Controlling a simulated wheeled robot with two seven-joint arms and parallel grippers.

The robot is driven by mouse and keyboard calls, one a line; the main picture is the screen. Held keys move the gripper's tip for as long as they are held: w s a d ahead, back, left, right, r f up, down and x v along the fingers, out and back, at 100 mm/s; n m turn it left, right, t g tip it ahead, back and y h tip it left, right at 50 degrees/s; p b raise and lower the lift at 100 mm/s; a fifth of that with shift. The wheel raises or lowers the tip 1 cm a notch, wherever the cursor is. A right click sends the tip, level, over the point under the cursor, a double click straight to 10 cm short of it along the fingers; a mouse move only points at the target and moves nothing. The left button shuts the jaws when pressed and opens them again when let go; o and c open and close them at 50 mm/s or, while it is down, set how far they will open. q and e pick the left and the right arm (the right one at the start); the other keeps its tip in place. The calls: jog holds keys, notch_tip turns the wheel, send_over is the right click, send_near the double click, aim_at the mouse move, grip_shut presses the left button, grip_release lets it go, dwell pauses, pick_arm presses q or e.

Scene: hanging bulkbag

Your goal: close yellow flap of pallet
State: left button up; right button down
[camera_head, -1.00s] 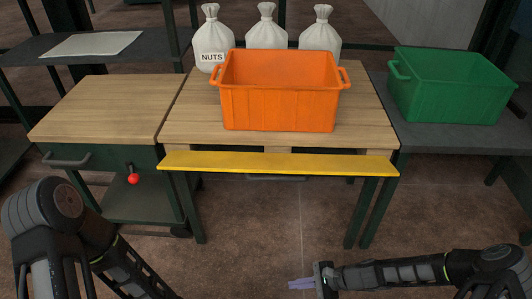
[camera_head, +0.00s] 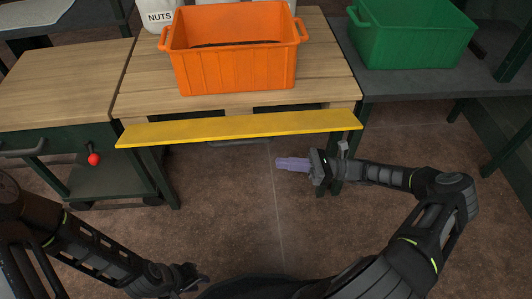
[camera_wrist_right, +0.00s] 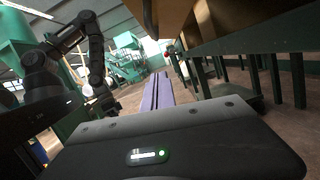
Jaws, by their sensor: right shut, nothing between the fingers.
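The yellow flap (camera_head: 240,127) is a long strip along the front edge of the wooden pallet table (camera_head: 330,60). Its broad yellow face shows from above, and dark gaps show behind it. My right gripper (camera_head: 281,163) has purple fingers pressed together with nothing between them. It points left, in front of the flap and apart from it in the picture, near its right half. The purple fingers (camera_wrist_right: 160,90) also show in the right wrist view. My left gripper (camera_head: 188,279) is dark and low in the head view, and its fingers cannot be made out.
An orange crate (camera_head: 235,72) stands on the pallet table, with white sacks (camera_head: 158,16) behind it. A wooden-topped cart (camera_head: 60,80) with a red knob (camera_head: 94,159) is at left. A green crate (camera_head: 410,38) sits on a grey table at right. The floor in front is clear.

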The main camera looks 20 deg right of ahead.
jog(key=w+a+r, duration=0.3)
jog(key=a+r, duration=0.3)
jog(key=a, duration=0.3)
jog(key=shift+r+p, duration=0.15)
jog(key=shift+p, duration=0.15)
jog(key=shift+w, duration=0.1)
